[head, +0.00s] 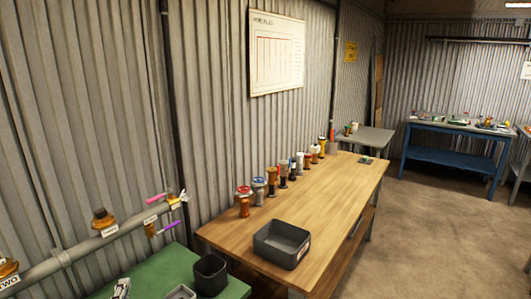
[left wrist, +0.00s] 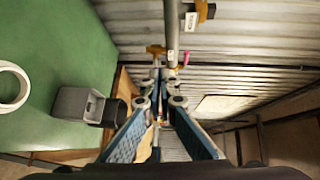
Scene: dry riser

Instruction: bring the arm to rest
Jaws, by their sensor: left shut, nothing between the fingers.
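The rest of the left arm is out of the head view. My right gripper is in neither view.
The green table (head: 150,268) holds a dark bin (head: 210,274) and a grey tray (head: 180,293). The wall pipe (head: 85,250) carries fittings and tags. The wooden table (head: 325,210) holds an open dark tray (head: 281,246) and a row of couplings. The floor at right is clear.

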